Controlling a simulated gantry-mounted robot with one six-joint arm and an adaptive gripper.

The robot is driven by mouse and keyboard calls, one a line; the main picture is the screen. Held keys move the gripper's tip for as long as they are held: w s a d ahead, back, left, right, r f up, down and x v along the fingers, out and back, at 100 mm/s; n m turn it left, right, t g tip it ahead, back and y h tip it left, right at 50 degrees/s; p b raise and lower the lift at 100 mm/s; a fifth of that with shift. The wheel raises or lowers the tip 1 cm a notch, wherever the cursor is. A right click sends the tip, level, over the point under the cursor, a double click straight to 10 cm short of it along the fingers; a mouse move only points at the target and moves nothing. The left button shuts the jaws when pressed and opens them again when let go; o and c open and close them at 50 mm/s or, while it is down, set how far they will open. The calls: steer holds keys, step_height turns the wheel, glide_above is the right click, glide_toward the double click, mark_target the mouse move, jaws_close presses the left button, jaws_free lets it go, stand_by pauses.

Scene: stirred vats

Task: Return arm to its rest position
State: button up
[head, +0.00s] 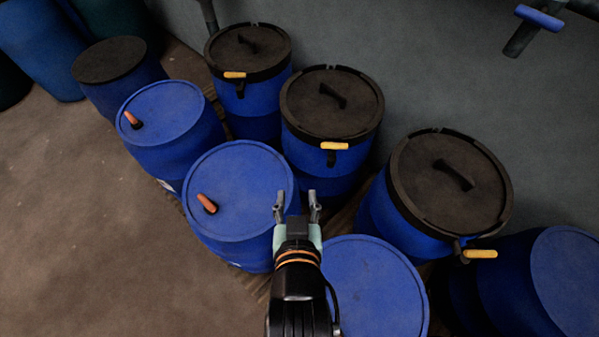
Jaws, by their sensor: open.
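My gripper (297,207) is open and empty. Its two fingers point away from the camera, over the gap between the barrels. In the picture it overlaps the right edge of a blue barrel with an orange-handled piece on its lid (237,188). A blue-topped barrel (377,285) lies just right of my arm, partly hidden behind it. A blue barrel with a black lid (325,108) stands beyond the fingertips. The height of the gripper above the barrels cannot be told.
More black-lidded barrels with yellow handles stand at back left (245,50) and right (420,185). Another blue barrel (165,115) stands at left. A blue-handled pipe (540,18) juts in at top right. Open brown floor (90,220) lies at left; a grey wall (430,60) is behind.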

step_height(320, 180, up, 38)
steer(key=p, duration=3.8)
steer(key=shift+d+r, duration=0.15)
steer(key=shift+r, duration=0.05)
